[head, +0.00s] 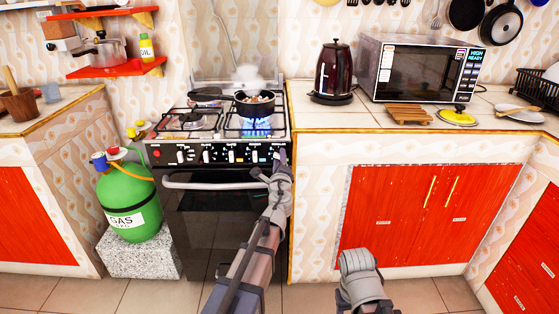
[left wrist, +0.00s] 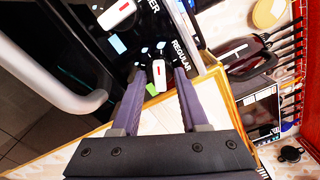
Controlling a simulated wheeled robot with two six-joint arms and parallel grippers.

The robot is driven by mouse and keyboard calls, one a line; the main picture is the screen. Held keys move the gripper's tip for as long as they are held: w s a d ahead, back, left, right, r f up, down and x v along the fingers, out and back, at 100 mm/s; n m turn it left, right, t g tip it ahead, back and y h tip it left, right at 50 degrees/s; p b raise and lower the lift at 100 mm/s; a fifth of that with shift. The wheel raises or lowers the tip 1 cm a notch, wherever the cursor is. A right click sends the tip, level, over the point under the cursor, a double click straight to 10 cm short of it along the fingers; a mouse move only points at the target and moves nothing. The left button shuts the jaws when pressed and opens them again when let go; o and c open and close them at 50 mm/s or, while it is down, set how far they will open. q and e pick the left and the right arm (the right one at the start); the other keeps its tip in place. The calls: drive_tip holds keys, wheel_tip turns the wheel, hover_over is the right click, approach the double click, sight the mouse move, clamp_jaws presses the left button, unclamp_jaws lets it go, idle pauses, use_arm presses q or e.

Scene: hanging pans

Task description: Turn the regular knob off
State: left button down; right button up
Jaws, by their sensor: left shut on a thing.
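The gas stove (head: 195,180) stands in the middle of the head view, with a row of white knobs on its black front panel. Blue flame (head: 256,124) burns under a pan (head: 254,103) on the front right burner. My left gripper (head: 280,158) is at the right end of the panel and hides the knob there. In the left wrist view the regular knob (left wrist: 158,73), white with a red mark, sits between the fingers of my left gripper (left wrist: 158,78), beside the word REGULAR. The gripper is shut on it.
The oven handle (head: 215,183) juts out just below the panel. The green gas cylinder (head: 130,200) stands on a stone block at the left. A kettle (head: 334,72) and a microwave (head: 415,70) stand on the right counter. The floor in front is clear.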

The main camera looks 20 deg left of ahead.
use_arm(q)
drive_tip(key=m, duration=1.2)
drive_tip(key=shift+s+f+m, duration=0.1)
drive_tip(key=shift+m, duration=0.2)
idle(0.3)
drive_tip(key=shift+c, duration=2.2)
unclamp_jaws()
drive_tip(key=shift+a, duration=0.1)
drive_tip(key=v, duration=0.7)
drive_tip(key=shift+s, duration=0.4)
